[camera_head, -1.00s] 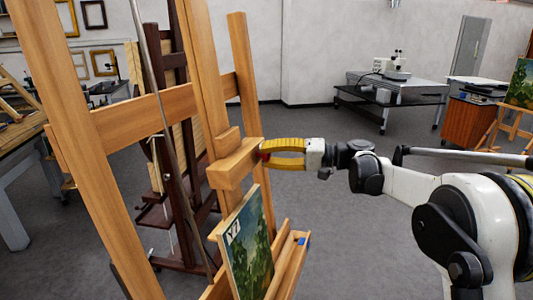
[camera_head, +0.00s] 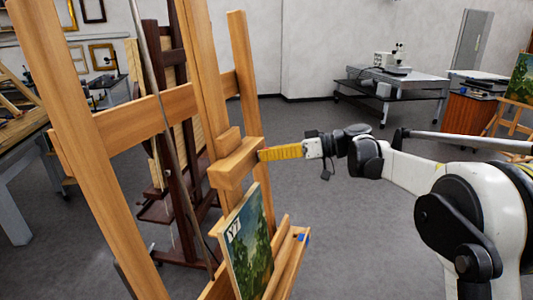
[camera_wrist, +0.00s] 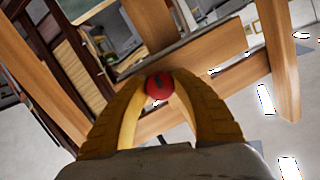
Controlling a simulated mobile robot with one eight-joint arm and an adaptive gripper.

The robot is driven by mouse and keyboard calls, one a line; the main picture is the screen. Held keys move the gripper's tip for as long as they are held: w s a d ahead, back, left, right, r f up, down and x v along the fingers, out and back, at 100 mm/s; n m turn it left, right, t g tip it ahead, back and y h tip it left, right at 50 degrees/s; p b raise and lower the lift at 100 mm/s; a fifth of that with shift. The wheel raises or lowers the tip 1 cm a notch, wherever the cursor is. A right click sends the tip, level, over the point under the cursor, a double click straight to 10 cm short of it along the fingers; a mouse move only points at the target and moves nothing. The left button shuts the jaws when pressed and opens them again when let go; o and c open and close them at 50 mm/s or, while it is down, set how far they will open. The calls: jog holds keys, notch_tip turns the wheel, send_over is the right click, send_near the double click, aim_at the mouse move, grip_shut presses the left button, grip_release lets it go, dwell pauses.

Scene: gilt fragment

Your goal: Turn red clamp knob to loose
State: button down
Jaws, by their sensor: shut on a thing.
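The red clamp knob (camera_wrist: 159,86) shows in the wrist view as a round red cap with a dark mark, between the tips of my yellow fingers. My gripper (camera_wrist: 158,82) is shut on it, one finger on each side. In the head view my gripper (camera_head: 263,154) reaches from the right to the wooden clamp block (camera_head: 235,162) on the easel's mast, and its fingers hide the knob. The wooden easel (camera_head: 130,118) stands upright on the left. A small landscape painting (camera_head: 248,245) leans on its lower ledge.
A dark easel (camera_head: 176,180) stands behind the wooden one. A workbench (camera_head: 20,135) is at the far left. A wheeled table (camera_head: 405,90) with a microscope (camera_head: 397,60) stands at the back right. The grey floor between is clear.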

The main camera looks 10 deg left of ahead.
jog(key=shift+n, duration=0.7)
jog(key=c, duration=1)
grip_release()
jog(key=shift+d, duration=0.15)
jog(key=v, duration=1.1)
jog(key=shift+d+r, duration=0.3)
jog(key=shift+r, duration=0.05)
jog(key=shift+s, duration=0.15)
